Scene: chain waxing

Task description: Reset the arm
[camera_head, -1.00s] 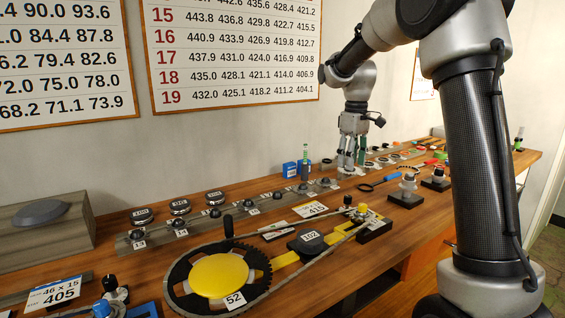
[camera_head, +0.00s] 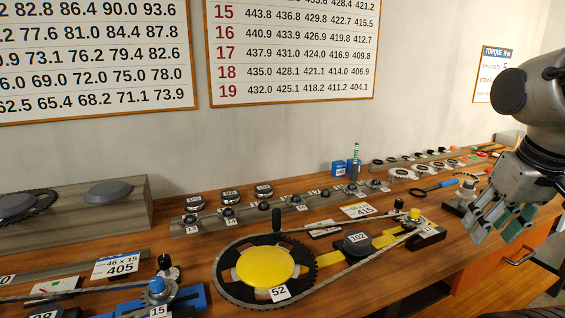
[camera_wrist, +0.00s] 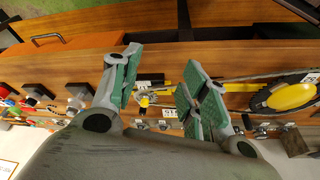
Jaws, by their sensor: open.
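My gripper (camera_head: 503,222) is at the right edge of the head view, in the air over the right part of the wooden bench (camera_head: 440,262). In the wrist view, my gripper (camera_wrist: 158,90) has its two green-padded fingers spread apart. Nothing is held between them; the bench, with the yellow arm of the chain rig, shows in the gap below. The large black chainring with a yellow disc (camera_head: 266,266) and its chain lie clear of the gripper, to its left.
A rail with several small sprockets (camera_head: 275,208) runs along the back. A card marked 405 (camera_head: 121,265) stands front left. Wall charts hang behind.

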